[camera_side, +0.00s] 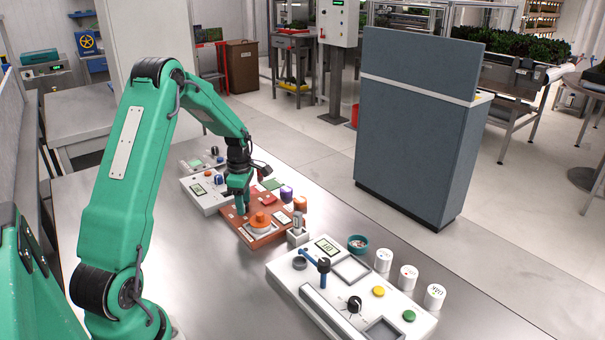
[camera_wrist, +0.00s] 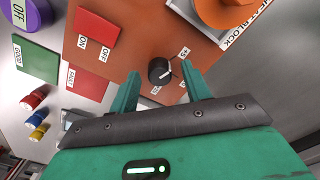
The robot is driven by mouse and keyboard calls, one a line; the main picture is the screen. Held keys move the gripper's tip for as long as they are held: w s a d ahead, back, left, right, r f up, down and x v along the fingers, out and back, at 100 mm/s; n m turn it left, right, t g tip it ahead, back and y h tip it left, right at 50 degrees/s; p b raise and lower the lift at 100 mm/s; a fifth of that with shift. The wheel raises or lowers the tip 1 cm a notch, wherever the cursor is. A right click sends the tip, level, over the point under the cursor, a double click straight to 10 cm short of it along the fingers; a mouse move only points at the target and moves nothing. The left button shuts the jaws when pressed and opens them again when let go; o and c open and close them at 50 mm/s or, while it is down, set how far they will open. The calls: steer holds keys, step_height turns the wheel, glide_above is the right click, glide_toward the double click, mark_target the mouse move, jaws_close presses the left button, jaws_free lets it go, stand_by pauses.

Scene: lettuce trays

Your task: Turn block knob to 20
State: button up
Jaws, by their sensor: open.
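The heat block unit (camera_side: 255,232) is an orange-brown panel on the metal bench. An orange block (camera_side: 261,222) sits on it and also shows at the top right of the wrist view (camera_wrist: 226,12). The block knob (camera_wrist: 159,71) is small, black and round with a white pointer line, with small white labels around it, too small to read surely. My gripper (camera_wrist: 162,78) is open, its two green fingers on either side of the knob in the picture. I cannot tell whether they touch it. In the side view my gripper (camera_side: 240,205) hangs over the panel and hides the knob.
Beside the knob are a red ON/OFF plate (camera_wrist: 97,32), another red plate (camera_wrist: 86,83), a green GOOD plate (camera_wrist: 37,61) and a purple OFF cap (camera_wrist: 33,14). A white control panel (camera_side: 290,283) with a blue lever stands at front right. Bare bench lies in front.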

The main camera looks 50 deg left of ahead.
steer(key=c, duration=1)
steer(key=shift+m, duration=0.5)
steer(key=m, duration=0.5)
steer(key=shift+m, duration=0.3)
steer(key=m, duration=0.3)
steer(key=shift+m, duration=2.1)
